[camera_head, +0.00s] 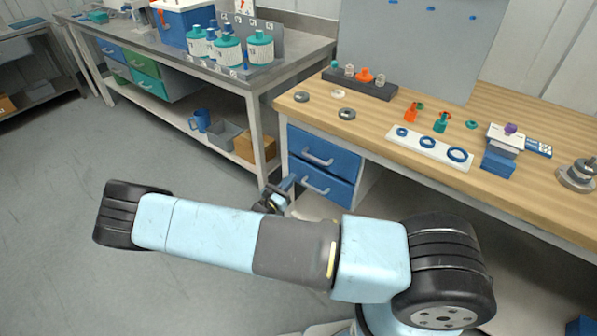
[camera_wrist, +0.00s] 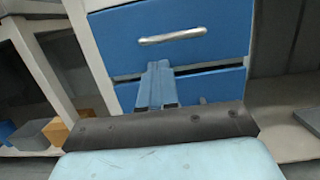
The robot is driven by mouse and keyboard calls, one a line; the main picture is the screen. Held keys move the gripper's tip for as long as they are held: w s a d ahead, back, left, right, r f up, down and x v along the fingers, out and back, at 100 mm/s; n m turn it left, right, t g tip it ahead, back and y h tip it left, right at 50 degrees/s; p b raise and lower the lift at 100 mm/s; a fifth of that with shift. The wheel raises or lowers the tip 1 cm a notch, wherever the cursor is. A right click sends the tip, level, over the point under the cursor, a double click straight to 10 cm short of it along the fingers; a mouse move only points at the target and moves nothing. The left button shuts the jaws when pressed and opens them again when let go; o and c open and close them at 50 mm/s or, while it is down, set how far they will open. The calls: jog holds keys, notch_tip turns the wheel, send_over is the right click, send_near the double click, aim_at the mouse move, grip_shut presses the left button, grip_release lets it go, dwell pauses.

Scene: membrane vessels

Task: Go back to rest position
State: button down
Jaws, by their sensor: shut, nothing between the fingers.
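My gripper (camera_head: 288,183) shows in the head view behind my light blue forearm, in front of the blue drawers under the wooden bench. Its fingers also show in the wrist view (camera_wrist: 157,72), close together with nothing between them. They overlap the lower drawer in that picture, and I cannot tell whether they touch it. My arm is bent across the lower middle of the head view, its forearm hiding part of the gripper's wrist.
The upper blue drawer (camera_head: 325,152) and lower blue drawer (camera_head: 327,184) have grey handles. The wooden bench (camera_head: 380,122) holds rings, small bottles and a white plate (camera_head: 430,148). A metal bench (camera_head: 290,50) with teal-capped vessels stands at the left. Grey floor (camera_head: 50,190) is clear at left.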

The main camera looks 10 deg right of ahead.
jog(key=shift+v, duration=2.65)
jog(key=s+d+r+m+g+y, duration=0.2)
jog(key=d+r+m+g, duration=0.35)
jog(key=r, duration=0.45)
jog(key=s+d+r+m+g+y, duration=0.25)
jog(key=d+r+m+g, duration=0.35)
jog(key=r, duration=0.5)
jog(key=s+d+r+m+g+y, duration=0.2)
jog(key=r+m+g+y, duration=0.15)
jog(key=r+m, duration=0.55)
jog(key=s+d+r+m+t+y, duration=0.3)
jog(key=s+r, duration=0.6)
jog(key=r, duration=0.1)
jog(key=s+d+r+m+t+y, duration=0.3)
jog(key=s+r, duration=0.6)
jog(key=r, duration=0.2)
jog(key=shift+s, duration=0.25)
jog(key=shift+m, duration=0.25)
